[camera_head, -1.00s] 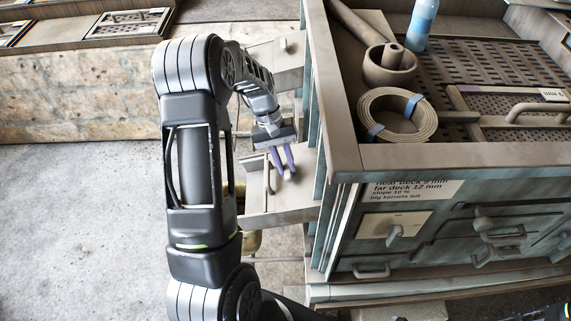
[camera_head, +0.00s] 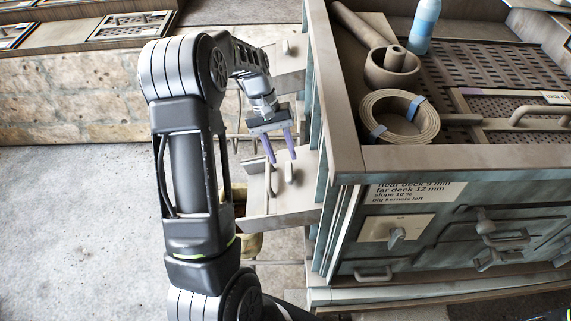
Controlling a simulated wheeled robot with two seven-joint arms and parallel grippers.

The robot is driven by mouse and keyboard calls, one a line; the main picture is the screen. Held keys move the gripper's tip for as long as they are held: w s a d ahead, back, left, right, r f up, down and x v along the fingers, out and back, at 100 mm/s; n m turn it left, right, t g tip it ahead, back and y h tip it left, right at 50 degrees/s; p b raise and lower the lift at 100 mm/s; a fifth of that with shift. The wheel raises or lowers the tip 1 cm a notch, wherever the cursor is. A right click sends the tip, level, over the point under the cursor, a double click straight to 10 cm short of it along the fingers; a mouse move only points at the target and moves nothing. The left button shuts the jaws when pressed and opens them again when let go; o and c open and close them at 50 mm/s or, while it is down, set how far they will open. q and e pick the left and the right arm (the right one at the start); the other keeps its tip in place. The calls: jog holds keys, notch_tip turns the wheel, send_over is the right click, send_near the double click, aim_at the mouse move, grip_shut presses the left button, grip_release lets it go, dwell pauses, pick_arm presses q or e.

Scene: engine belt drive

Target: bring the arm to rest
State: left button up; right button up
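My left gripper (camera_head: 280,148) shows in the head view with its two purple fingers spread apart and pointing down. Nothing shows between them. It hangs at the left side of the machine cabinet (camera_head: 345,160), over or in front of a grey panel with a handle (camera_head: 289,172); I cannot tell the exact gap. My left arm (camera_head: 188,180) rises from the bottom of the picture and bends over toward the cabinet. My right gripper is not in view.
On the cabinet top lie a coiled belt (camera_head: 432,125) with blue ties, a cylindrical part (camera_head: 390,72) and a blue bottle (camera_head: 424,22). The cabinet front has a knob (camera_head: 396,238) and several handles. Bare concrete floor (camera_head: 70,230) lies open at the left.

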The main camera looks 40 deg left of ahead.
pick_arm(q)
jog(key=shift+v, duration=1.15)
